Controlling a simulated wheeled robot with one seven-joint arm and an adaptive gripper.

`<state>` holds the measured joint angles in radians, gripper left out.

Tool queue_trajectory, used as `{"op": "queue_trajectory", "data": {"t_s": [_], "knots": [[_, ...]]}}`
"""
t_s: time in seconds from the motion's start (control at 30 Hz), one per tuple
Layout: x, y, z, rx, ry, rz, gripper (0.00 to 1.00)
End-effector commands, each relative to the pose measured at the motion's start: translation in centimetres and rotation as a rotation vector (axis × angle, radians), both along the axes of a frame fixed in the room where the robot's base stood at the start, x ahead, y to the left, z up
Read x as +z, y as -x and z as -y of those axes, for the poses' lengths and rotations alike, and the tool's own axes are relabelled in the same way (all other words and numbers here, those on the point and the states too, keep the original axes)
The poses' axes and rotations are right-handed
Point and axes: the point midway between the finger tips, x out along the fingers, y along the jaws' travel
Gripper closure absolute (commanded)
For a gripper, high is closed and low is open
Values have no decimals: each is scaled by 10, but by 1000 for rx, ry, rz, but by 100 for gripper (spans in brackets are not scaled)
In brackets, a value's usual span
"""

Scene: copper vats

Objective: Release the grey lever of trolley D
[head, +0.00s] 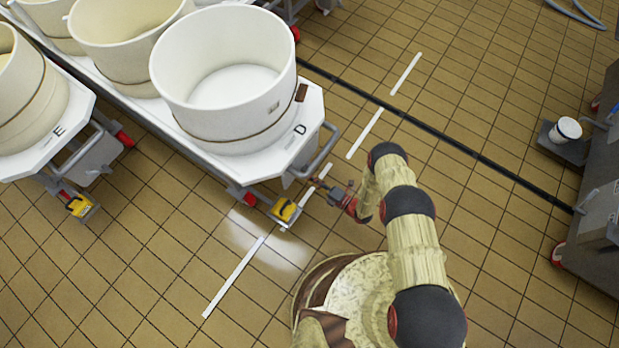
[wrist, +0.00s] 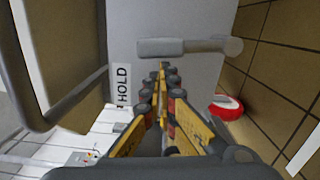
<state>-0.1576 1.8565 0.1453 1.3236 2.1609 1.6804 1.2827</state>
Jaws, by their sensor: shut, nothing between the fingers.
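Trolley D (head: 300,150) is a white platform marked "D", carrying a large cream vat (head: 225,80). In the wrist view a grey lever (wrist: 168,47) lies across a pale grey panel (wrist: 195,17), with a round pivot (wrist: 233,46) at its right end. A "HOLD" label (wrist: 121,87) is left of and below the lever. My gripper (head: 317,183) is beside the trolley's handle end in the head view. In the wrist view its fingers (wrist: 163,68) are together and empty, with the tips just below the lever. I cannot tell whether they touch it.
A grey tubular rail (head: 322,155) on trolley D also curves along the left of the wrist view (wrist: 35,95). A yellow pedal (head: 284,210) and a red wheel part (wrist: 226,107) are low on the trolley. Trolley E (head: 75,110) stands left. Tiled floor is clear in front.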

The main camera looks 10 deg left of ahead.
Motion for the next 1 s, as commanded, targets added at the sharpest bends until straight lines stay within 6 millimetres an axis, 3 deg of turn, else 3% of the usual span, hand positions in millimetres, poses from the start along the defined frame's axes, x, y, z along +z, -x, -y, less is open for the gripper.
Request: {"op": "queue_trajectory", "data": {"t_s": [1.0], "knots": [[10,-20,8,0,-89,-212,100]]}}
